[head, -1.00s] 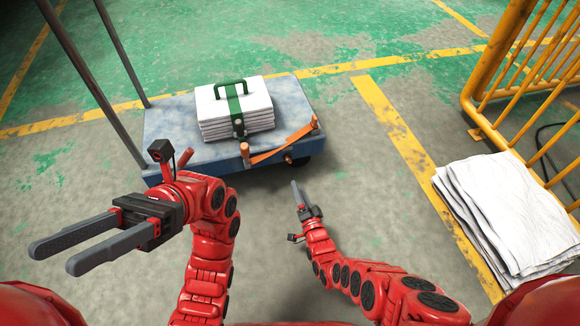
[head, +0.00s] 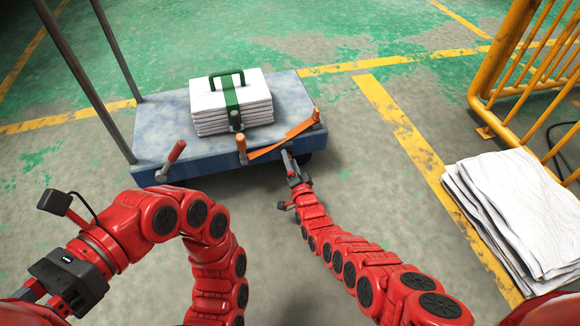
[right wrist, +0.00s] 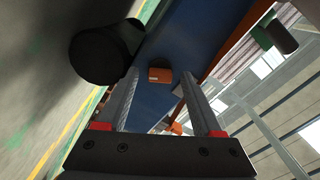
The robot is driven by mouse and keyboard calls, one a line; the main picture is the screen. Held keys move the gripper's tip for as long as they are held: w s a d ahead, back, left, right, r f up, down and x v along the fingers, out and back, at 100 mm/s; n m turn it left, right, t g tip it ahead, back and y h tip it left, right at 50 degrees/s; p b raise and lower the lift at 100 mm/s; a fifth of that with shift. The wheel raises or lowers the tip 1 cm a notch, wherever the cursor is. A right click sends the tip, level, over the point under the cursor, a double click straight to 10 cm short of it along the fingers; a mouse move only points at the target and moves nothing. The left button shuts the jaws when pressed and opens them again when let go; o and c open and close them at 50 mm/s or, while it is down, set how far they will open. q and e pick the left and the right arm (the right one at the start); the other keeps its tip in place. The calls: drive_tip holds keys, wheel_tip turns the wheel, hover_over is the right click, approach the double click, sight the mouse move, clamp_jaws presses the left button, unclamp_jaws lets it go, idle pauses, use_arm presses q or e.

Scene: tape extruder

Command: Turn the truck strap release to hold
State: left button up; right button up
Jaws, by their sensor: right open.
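The truck (head: 170,120) is a low blue platform cart. An orange strap (head: 285,140) runs slantwise along its front edge, between an upright orange-topped post (head: 241,148) and another orange-topped post (head: 316,115) at the right corner. My right gripper (head: 288,157) is just below that edge, under the strap. In the right wrist view its open fingers (right wrist: 158,92) point at a small orange block (right wrist: 160,75) on the cart's blue side; it lies between the fingertips, not visibly gripped. Which part is the release is unclear.
White stacked sheets with a green band and handle (head: 232,102) sit on the cart. A black wheel (right wrist: 103,52) is beside my right fingers. White sheets (head: 515,215) and a yellow rail (head: 487,85) are at right.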

drive_tip(key=shift+w, duration=0.2)
clamp_jaws()
idle(0.3)
